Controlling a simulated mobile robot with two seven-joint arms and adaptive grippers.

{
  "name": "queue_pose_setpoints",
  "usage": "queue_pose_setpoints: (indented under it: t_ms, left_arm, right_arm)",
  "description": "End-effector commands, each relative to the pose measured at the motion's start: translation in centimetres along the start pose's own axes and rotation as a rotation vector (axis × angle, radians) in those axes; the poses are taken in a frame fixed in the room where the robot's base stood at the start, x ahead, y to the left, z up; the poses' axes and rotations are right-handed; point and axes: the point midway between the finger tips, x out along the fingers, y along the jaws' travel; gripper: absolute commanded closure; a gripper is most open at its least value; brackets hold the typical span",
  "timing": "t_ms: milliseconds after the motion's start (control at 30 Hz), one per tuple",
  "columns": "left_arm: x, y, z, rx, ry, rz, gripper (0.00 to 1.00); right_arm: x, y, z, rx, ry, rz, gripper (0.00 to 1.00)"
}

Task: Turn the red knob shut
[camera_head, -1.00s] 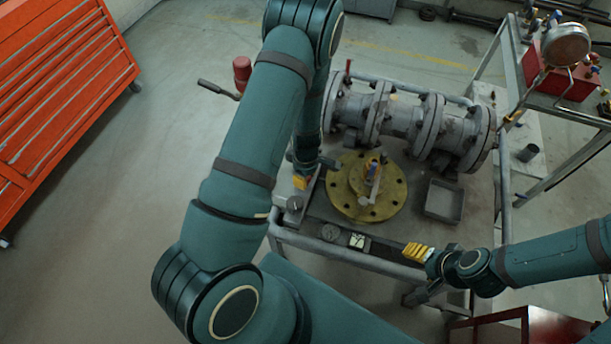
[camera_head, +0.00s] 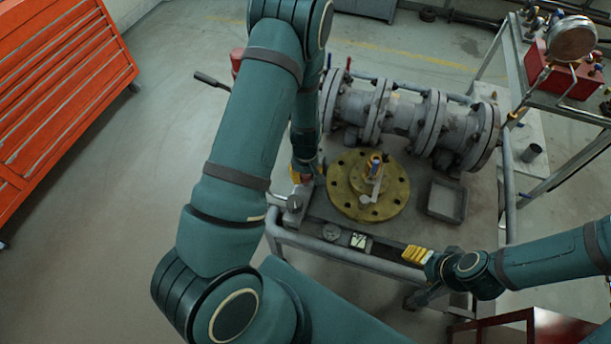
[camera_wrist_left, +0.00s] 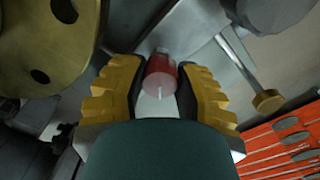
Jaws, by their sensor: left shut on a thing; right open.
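The red knob (camera_wrist_left: 160,76) shows in the left wrist view, between the yellow-and-black fingers of my left gripper (camera_wrist_left: 159,88). The left gripper is shut on it, with a finger on either side. In the head view my left gripper (camera_head: 302,172) is low at the left end of the bench, left of the brass flange (camera_head: 340,202). My arm hides most of the knob there. My right gripper (camera_head: 416,254) is open and empty at the bench's front right edge.
A grey flanged pipe valve (camera_head: 405,118) lies along the back of the bench. A small grey tray (camera_head: 446,201) is right of the brass flange. A side table with a gauge (camera_head: 571,40) stands at right. An orange tool cabinet (camera_head: 60,90) is at left.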

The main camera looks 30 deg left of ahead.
Motion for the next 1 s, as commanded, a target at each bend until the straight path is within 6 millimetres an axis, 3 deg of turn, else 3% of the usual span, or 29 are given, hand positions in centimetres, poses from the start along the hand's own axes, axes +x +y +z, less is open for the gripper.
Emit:
queue_pose_setpoints:
  t_ms: [600,1000]
  left_arm:
    - [0.1,0.0,-0.1,0.548,0.001,0.001,1.00]
    - [0.1,0.0,0.0,0.737,-0.001,0.000,1.00]
  right_arm:
    - [2.2,0.7,0.3,0.000,0.000,0.004,0.34]
    - [2.8,0.9,0.3,0.000,0.000,0.006,0.34]
